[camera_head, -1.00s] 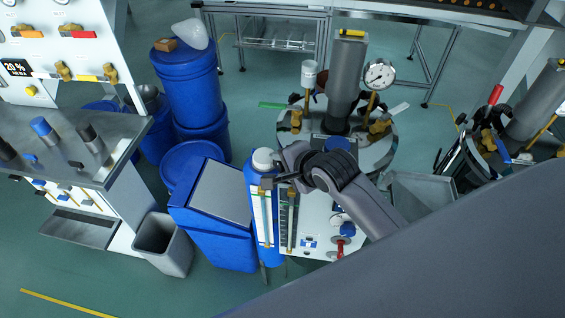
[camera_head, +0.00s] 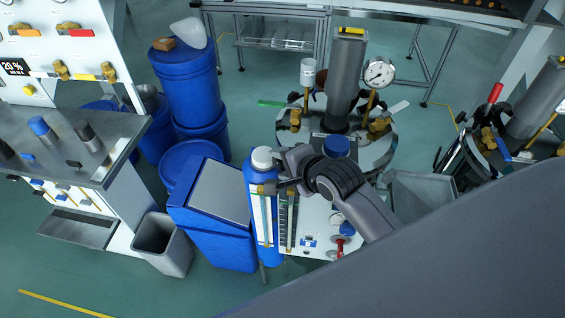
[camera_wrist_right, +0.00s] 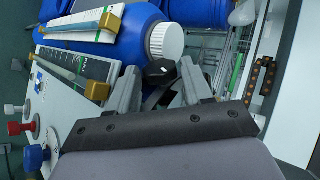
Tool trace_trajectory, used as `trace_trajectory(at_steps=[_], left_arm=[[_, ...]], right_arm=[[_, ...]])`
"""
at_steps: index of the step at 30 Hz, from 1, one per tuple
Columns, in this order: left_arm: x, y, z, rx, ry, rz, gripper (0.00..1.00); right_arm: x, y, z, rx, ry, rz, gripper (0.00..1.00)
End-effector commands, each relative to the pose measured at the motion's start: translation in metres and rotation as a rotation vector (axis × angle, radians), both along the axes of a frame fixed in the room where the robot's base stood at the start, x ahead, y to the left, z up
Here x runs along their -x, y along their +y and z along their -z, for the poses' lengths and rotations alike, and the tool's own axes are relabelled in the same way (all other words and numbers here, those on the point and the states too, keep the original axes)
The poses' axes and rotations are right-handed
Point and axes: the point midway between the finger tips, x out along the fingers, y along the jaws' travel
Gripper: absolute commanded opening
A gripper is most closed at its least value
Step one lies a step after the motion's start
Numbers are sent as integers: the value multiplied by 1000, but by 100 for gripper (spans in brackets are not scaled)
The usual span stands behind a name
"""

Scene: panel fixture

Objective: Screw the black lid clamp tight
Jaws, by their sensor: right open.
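My right gripper (camera_head: 275,187) is in front of the round steel lid (camera_head: 372,152), beside the white-capped blue bottle. In the right wrist view its two grey fingers (camera_wrist_right: 162,88) are apart. A black knob-like part (camera_wrist_right: 159,70) shows between and just beyond the fingertips; it may be the lid clamp, and I cannot tell whether they touch it. Dark clamp parts also stand on the lid's rim in the head view, partly behind brass fittings. My left gripper is not in view.
The blue bottle's white cap (camera_wrist_right: 166,41) is close to the fingers. A white panel (camera_head: 318,240) with gauge tubes and knobs stands below the gripper. A grey column (camera_head: 346,80) and a pressure gauge (camera_head: 379,73) rise from the lid. Blue barrels (camera_head: 187,80) stand at left.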

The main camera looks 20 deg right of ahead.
Motion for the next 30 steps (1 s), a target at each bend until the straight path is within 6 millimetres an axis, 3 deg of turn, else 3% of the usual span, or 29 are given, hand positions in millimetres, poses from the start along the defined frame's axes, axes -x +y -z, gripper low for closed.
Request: trace_trajectory(at_steps=[15, 30], left_arm=[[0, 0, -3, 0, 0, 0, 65], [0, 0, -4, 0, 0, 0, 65]], right_arm=[[49, -9, -35, -2, 2, -1, 50], [52, -9, -39, -2, 6, -5, 50]])
